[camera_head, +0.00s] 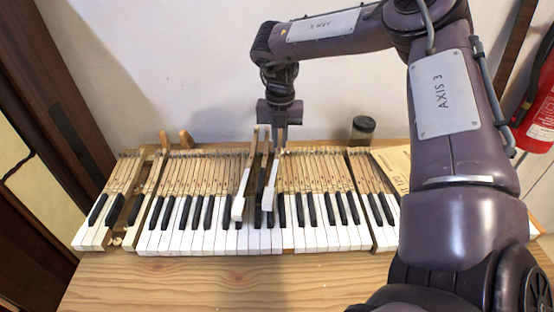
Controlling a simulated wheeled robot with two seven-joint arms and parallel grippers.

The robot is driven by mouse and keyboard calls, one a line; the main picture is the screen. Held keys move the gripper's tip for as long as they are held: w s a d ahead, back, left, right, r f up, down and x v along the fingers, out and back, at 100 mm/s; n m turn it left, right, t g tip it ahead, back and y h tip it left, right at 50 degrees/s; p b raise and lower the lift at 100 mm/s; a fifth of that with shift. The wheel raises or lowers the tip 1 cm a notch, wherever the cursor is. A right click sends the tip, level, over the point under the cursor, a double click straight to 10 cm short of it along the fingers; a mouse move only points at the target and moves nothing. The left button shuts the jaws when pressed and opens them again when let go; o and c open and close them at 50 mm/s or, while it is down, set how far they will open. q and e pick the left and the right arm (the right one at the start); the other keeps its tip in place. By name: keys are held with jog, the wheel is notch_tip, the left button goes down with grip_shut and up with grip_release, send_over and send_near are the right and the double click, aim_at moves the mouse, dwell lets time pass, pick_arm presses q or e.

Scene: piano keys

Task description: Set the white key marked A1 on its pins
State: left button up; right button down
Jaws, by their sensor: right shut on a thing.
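My right gripper (280,142) points down over the middle of the keyboard. It is shut on the wooden rear part of a white key (269,188), which is tilted and raised above the row. The marking A1 is too small to read on it. The keyboard's pins and key frame (310,172) lie behind the white fronts. Next to the held key, another raised white key (239,197) stands to the left, with dark key parts between them. Whether the held key touches its pins cannot be told. My left gripper is out of view.
The keyboard lies on a wooden table (200,284). A dark-lidded jar (362,130) and a paper sheet (394,165) are at the back right. A red extinguisher (540,125) hangs at the far right. The table's front is clear.

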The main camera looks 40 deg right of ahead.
jog(key=shift+r+p, duration=2.45)
jog(key=shift+r, duration=0.95)
jog(key=shift+f, duration=0.1)
notch_tip(320, 180, down, 7)
jog(key=b, duration=0.5)
jog(key=shift+r, duration=0.2)
